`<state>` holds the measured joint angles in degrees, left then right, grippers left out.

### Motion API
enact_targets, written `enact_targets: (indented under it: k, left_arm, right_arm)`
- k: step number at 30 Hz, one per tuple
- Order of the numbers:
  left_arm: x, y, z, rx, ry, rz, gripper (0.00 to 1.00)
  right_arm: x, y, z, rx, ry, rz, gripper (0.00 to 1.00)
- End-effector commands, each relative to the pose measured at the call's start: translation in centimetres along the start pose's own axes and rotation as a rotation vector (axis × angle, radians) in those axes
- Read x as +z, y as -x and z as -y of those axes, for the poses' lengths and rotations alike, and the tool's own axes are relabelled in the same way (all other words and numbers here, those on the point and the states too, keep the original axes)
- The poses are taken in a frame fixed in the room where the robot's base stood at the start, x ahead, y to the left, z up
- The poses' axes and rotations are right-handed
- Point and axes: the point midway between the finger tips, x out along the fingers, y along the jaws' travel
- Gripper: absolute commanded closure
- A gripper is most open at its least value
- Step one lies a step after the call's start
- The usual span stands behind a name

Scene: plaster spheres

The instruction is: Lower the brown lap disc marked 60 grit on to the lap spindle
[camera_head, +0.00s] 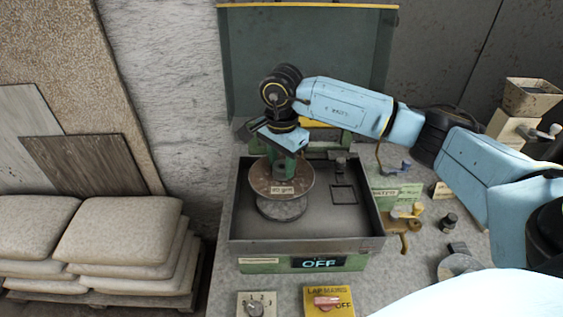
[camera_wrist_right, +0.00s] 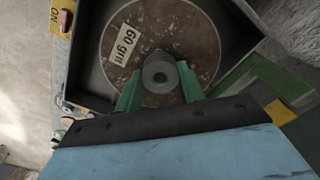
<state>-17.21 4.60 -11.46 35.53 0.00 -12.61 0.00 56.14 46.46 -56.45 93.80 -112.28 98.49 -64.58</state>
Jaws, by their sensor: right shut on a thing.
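The brown lap disc (camera_head: 262,180), with a pale 60 grit label (camera_head: 283,190), is inside the grey tray of the machine. It looks level. In the right wrist view the disc (camera_wrist_right: 185,25) shows a grey round hub (camera_wrist_right: 161,72) at its middle. My right gripper (camera_head: 286,168) comes from above, its green fingers (camera_wrist_right: 159,85) shut on the hub. A grey round plate (camera_head: 282,211) shows below the disc, partly covered by it. The lap spindle is hidden under the disc, so I cannot tell how they line up. My left gripper is out of view.
The tray's rim (camera_head: 305,244) surrounds the disc. An OFF display (camera_head: 318,263) and switch (camera_head: 326,301) are in front. A brass fitting (camera_head: 404,226) and a dark knob (camera_head: 448,221) stand right. Sacks (camera_head: 118,230) are stacked left.

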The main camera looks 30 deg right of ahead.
Motion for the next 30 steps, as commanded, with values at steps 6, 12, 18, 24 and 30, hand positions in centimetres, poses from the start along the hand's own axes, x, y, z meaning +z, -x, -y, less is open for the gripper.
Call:
enact_targets:
  k: [6,12,18,24,30]
  left_arm:
    - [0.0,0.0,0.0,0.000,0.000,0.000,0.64]
    - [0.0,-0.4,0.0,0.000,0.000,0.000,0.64]
    - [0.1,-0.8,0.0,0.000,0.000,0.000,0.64]
    - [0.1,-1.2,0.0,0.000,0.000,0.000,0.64]
    - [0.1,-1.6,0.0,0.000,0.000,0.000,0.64]
  right_arm:
    - [0.0,0.1,0.0,-0.002,0.000,0.000,0.98]
    - [0.0,-0.4,0.0,-0.002,0.000,0.000,0.98]
    - [0.0,-0.9,0.0,-0.001,0.000,0.000,0.98]
    - [0.0,-1.4,0.0,-0.001,0.000,0.000,0.98]
    - [0.0,-1.9,0.0,-0.001,0.000,0.000,0.98]
